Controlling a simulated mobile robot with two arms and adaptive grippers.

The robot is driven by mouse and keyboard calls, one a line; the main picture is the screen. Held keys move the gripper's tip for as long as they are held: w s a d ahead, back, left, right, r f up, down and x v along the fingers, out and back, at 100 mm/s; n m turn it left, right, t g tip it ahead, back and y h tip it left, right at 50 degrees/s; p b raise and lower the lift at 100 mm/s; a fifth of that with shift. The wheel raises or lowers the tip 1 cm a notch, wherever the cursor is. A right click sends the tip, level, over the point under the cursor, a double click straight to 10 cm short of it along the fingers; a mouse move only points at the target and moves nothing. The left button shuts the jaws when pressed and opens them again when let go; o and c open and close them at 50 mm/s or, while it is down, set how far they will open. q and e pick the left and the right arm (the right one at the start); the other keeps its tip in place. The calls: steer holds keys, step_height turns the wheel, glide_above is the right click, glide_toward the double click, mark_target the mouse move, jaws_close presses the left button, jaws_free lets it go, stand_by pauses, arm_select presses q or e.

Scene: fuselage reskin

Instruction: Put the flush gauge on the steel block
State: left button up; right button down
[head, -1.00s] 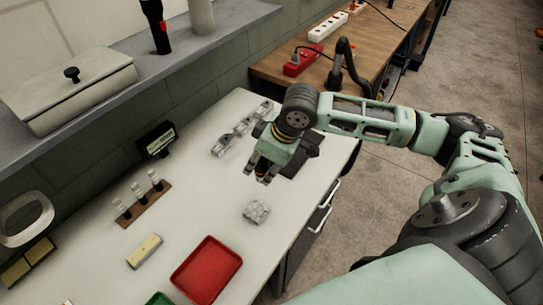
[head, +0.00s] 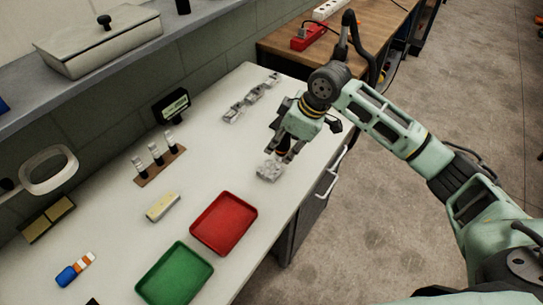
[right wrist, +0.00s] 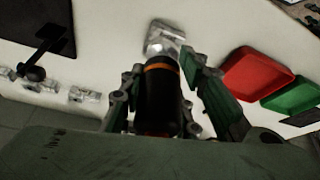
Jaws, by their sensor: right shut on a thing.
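My right gripper (head: 285,153) is shut on the flush gauge, a black cylinder with an orange band (right wrist: 160,100) in the right wrist view. In the head view the gauge is mostly hidden between the fingers. The steel block (head: 268,171) is a small silvery piece on the white bench, just below and in front of the fingertips. It also shows beyond the gauge's far end in the right wrist view (right wrist: 163,36). I cannot tell whether the gauge touches the block. My left gripper is not in view.
A red tray (head: 224,222) and a green tray (head: 175,274) lie left of the block. Several silvery parts (head: 234,112) stand in a row behind. A wooden rack (head: 159,165) and a yellowish block (head: 162,206) are farther left. The bench edge is close on the right.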

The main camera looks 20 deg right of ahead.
mark_target(287, 134)
steer(key=w+a+f, duration=0.1)
steer(key=w+a, duration=0.1)
steer(key=a, duration=0.1)
steer(key=shift+f, duration=0.4)
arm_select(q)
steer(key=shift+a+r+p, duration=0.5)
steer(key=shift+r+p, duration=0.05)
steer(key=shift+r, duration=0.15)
arm_select(e)
steer(key=shift+f, duration=2.15)
steer(key=shift+f, duration=0.15)
steer(key=c, duration=1.3)
jaws_free()
steer(key=shift+c, duration=0.2)
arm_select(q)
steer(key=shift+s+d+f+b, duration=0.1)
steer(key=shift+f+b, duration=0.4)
arm_select(e)
steer(key=v, duration=1.2)
